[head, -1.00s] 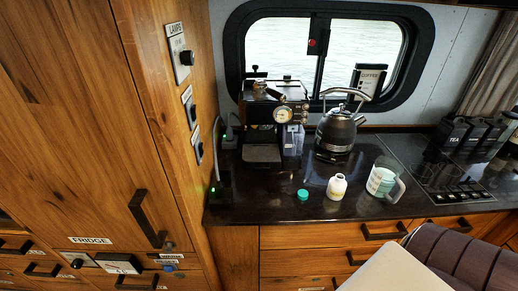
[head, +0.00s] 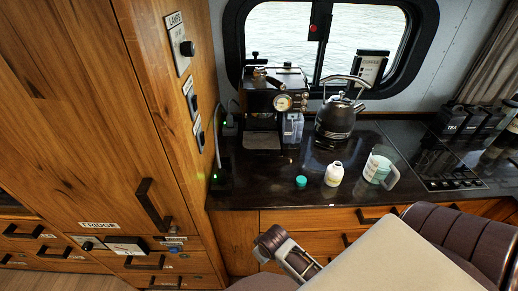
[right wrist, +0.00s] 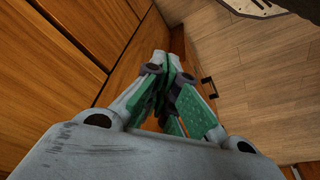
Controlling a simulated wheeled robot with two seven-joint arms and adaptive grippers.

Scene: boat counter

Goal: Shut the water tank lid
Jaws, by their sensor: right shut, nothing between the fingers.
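The dark coffee machine (head: 275,100) stands at the back of the counter, below the window. A clear water tank (head: 292,130) sits at its right front side; I cannot make out its lid or whether it is open. My right gripper (right wrist: 172,70) shows in the right wrist view with green-padded fingers closed together and empty. It is low, beside wooden fronts and above the floor, away from the machine. My left gripper is not in view.
A kettle (head: 338,118) stands right of the machine. A green cap (head: 301,182), a white bottle (head: 334,175) and a measuring jug (head: 380,168) stand near the counter's front. A hob (head: 445,165) lies to the right. The left front counter is clear. A tall fridge cabinet (head: 90,130) bounds the left.

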